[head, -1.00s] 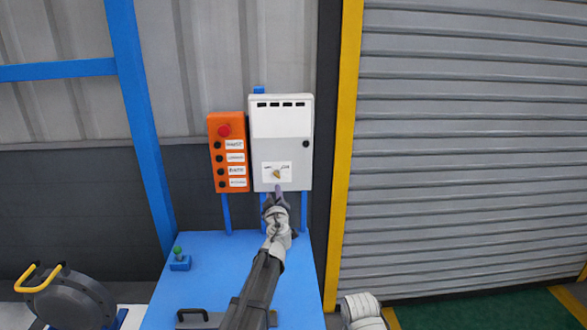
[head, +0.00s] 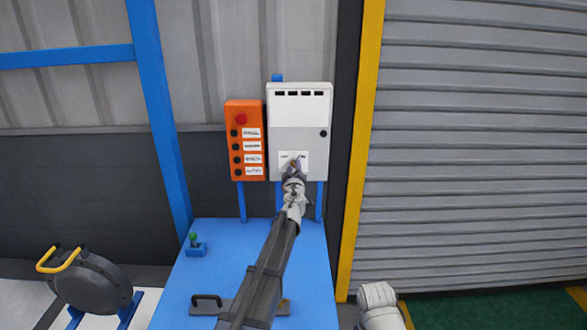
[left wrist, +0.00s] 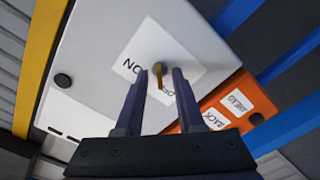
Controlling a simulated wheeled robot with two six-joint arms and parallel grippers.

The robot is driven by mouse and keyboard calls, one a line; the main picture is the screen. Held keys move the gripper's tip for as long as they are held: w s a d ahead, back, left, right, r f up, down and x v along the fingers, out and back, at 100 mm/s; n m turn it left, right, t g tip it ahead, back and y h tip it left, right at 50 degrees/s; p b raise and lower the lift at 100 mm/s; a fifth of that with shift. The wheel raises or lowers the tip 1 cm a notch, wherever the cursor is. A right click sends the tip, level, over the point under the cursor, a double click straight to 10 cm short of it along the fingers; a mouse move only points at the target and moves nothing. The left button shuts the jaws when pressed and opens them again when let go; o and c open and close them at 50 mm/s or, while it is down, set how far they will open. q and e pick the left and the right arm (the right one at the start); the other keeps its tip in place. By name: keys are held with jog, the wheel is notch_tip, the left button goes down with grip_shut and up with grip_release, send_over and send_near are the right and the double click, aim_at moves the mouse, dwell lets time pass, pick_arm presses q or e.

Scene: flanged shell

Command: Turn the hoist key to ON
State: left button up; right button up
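The hoist key (left wrist: 159,74) is a small brass key on a white label on the light grey control box (head: 300,108). In the left wrist view the key sits between the two dark fingertips of my left gripper (left wrist: 160,82), with gaps visible on both sides. The gripper is open. In the head view my left gripper (head: 294,170) reaches up to the label from below and partly covers the key. The label's lettering is partly hidden by a finger in the wrist view.
An orange button box (head: 245,140) with a red knob is mounted just left of the grey box. A dark reel (head: 92,285) with a yellow handle stands lower left. A yellow post (head: 361,150) rises at right.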

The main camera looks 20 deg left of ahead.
pick_arm(q)
jog(key=shift+w, duration=0.3)
jog(key=shift+s, duration=0.1)
jog(key=shift+c, duration=0.4)
grip_shut()
